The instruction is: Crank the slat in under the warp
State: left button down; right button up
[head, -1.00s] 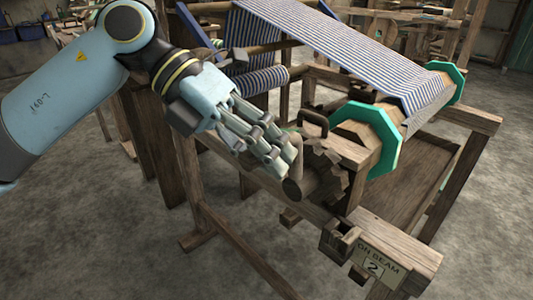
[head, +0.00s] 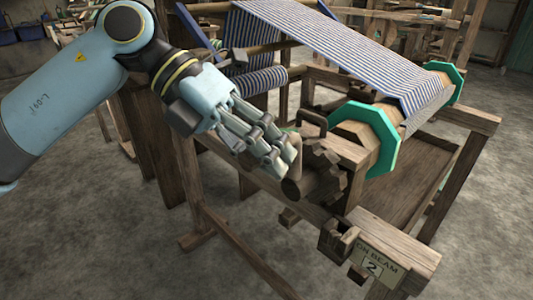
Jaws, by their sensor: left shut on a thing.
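My left gripper (head: 285,158) is shut on the wooden crank handle (head: 297,160) at the near side of the loom, beside a toothed wooden wheel (head: 328,165). The warp (head: 325,42), a blue and white striped sheet, slopes down to the right onto the wooden beam (head: 357,130) with green octagonal end plates (head: 378,148). I cannot make out the slat. My right gripper is not in view.
The wooden loom frame (head: 465,115) surrounds the beam. Bare concrete floor lies at the lower left.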

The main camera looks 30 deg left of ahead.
pick_arm(q)
jog(key=shift+d+r, duration=0.2)
jog(key=shift+r, duration=0.2)
jog(key=c, duration=1.2)
grip_release()
jog(key=shift+o, duration=0.6)
jog(key=shift+f, duration=0.15)
